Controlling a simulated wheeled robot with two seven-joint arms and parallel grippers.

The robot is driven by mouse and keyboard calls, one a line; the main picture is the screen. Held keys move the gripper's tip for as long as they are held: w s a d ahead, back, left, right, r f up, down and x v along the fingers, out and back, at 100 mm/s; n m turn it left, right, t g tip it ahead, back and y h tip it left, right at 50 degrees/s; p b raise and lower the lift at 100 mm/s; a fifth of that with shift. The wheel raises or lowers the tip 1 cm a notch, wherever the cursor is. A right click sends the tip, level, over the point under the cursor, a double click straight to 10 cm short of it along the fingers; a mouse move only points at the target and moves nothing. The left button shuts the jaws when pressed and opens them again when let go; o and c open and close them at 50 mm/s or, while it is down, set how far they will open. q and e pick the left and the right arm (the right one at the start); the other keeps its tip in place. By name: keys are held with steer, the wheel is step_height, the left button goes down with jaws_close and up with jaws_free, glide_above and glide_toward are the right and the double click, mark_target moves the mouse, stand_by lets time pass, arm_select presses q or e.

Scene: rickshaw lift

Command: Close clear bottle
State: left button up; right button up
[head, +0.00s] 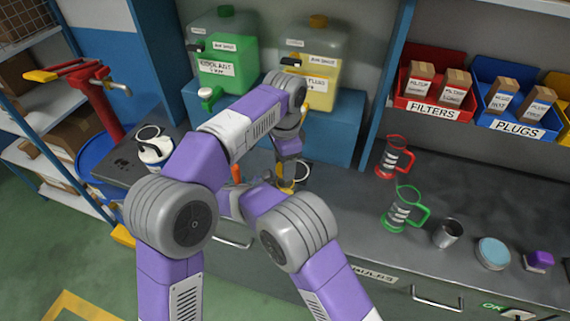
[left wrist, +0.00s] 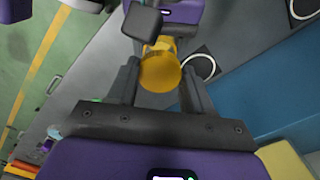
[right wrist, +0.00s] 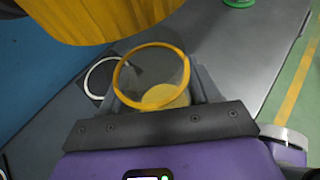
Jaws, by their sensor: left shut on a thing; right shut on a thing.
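The clear bottle (right wrist: 152,70), with a yellow rim and yellow in its base, is between my right gripper's fingers (right wrist: 155,90) in the right wrist view. Its mouth looks open. My left gripper (left wrist: 160,75) is shut on a round yellow cap (left wrist: 160,73) in the left wrist view. A large ribbed yellow part, apparently this cap (right wrist: 105,15), looms close at the top of the right wrist view. In the head view my left gripper (head: 288,150) points down over the bench; a little yellow (head: 286,187) shows below it. My arms hide most of the bottle there.
A dark pad with a white ring (right wrist: 103,78) lies beside the bottle. Green (head: 225,65) and yellow (head: 320,70) jugs stand on a blue step (head: 340,125) behind. Red (head: 393,155) and green (head: 405,208) mugs and a metal cup (head: 448,233) stand to the right.

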mark_target(285, 193)
arm_select(q)
steer(key=shift+f, duration=0.45)
steer(key=shift+f, duration=0.85)
steer(key=shift+f, duration=0.6)
steer(key=m, duration=0.3)
stand_by(0.5)
steer(key=o, duration=1)
